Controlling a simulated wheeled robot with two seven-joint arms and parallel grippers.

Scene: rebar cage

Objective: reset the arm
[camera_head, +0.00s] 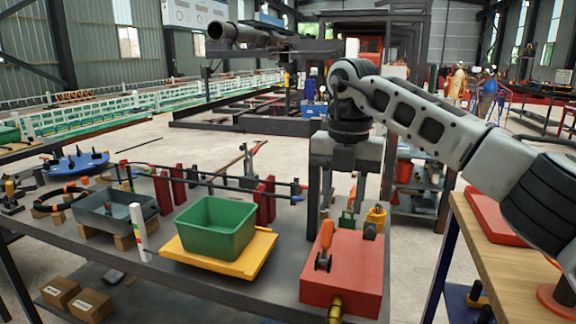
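My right arm comes in from the right, and my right gripper (338,222) hangs pointing down over the right end of the grey workbench (225,283). Its two fingers are spread apart with nothing visible between them. It is above or just behind the red box (350,273), which has an orange-handled tool (325,240) on top; I cannot tell the exact gap. My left arm and gripper do not show.
A green bin (215,228) sits on a yellow board (258,258). A wooden-topped table (490,255) is at right.

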